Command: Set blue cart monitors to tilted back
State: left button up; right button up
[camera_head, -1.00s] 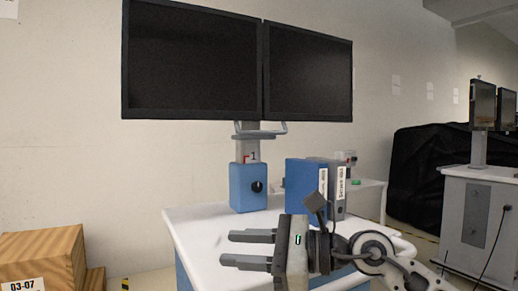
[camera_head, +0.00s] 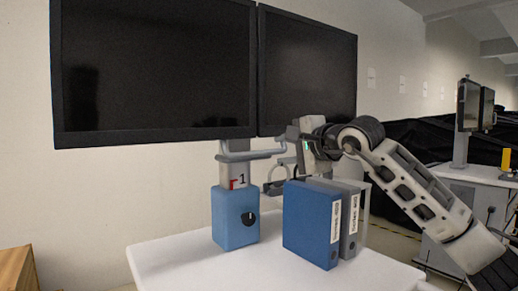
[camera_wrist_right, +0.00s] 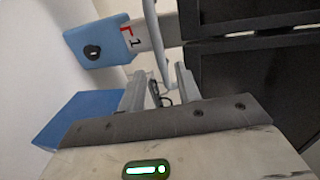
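Two dark monitors, left (camera_head: 155,70) and right (camera_head: 308,70), stand side by side on a grey post above the white cart top (camera_head: 185,265). A grey handle bar (camera_head: 248,155) sticks out below the monitors. My right gripper (camera_head: 277,174) is beside the handle, under the right monitor. In the right wrist view its fingers (camera_wrist_right: 158,88) are apart, with the handle bar (camera_wrist_right: 156,45) reaching in between them; contact cannot be told. My left gripper is out of view.
A blue binder (camera_head: 312,222) and a grey binder (camera_head: 352,215) stand upright on the cart just below my right gripper. Another cart (camera_head: 455,210) with monitors is at the right, by a black-covered shape (camera_head: 425,142). A wooden box (camera_head: 17,270) is at lower left.

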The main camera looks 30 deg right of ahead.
aim_at(262, 153)
jog(key=p+x, duration=0.2)
jog(key=x, duration=0.7)
jog(key=shift+w+r, duration=0.1)
jog(key=shift+w, duration=0.15)
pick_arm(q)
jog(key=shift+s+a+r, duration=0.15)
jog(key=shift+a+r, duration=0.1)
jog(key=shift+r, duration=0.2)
pick_arm(e)
jog(key=shift+w+a, duration=0.1)
jog(key=shift+w, duration=0.25)
